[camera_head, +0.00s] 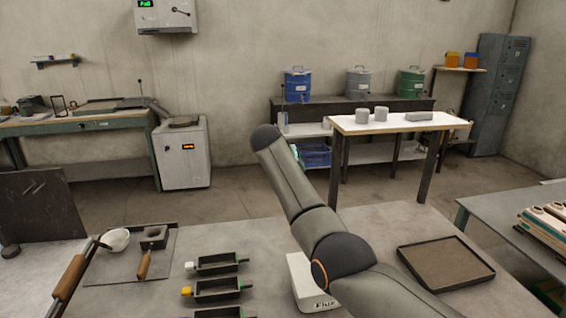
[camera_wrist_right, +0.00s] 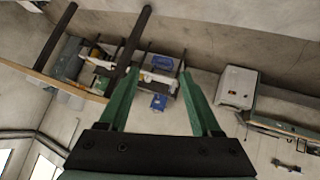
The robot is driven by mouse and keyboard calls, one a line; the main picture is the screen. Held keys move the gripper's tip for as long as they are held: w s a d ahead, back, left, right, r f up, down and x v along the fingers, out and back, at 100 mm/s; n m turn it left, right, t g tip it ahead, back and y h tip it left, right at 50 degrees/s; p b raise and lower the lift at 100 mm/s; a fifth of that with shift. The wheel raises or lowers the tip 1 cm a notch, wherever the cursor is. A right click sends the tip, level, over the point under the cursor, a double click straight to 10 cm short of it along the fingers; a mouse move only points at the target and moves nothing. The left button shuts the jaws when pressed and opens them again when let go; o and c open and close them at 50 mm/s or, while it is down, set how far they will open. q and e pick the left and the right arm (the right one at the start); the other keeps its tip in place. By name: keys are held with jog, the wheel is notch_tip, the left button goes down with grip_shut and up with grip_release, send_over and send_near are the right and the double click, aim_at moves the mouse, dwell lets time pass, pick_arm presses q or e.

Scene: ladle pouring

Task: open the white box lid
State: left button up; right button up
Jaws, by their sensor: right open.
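A white box (camera_head: 304,287) with dark lettering on its front stands on the near table. My right arm crosses in front of it and hides part of its top and right side, so I cannot tell how its lid sits. A larger white cabinet (camera_head: 183,157) with an orange display stands on the floor at the back left, a dark plate on its top. It also seems to show in the right wrist view (camera_wrist_right: 237,87). My right gripper (camera_wrist_right: 159,78) has its green fingers apart with nothing between them, pointing out into the room. My left gripper is not in view.
Several dark moulds (camera_head: 217,288) lie left of the white box. A ladle (camera_head: 115,240) with a wooden handle lies farther left. A shallow brown tray (camera_head: 445,264) is on the right. The table behind the white box is mostly clear, apart from my arm above it.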

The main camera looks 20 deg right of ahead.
jog(key=b+v, duration=0.2)
jog(key=v, duration=0.9)
jog(key=shift+s, duration=0.25)
jog(key=shift+a+r, duration=0.1)
jog(key=shift+r, duration=0.05)
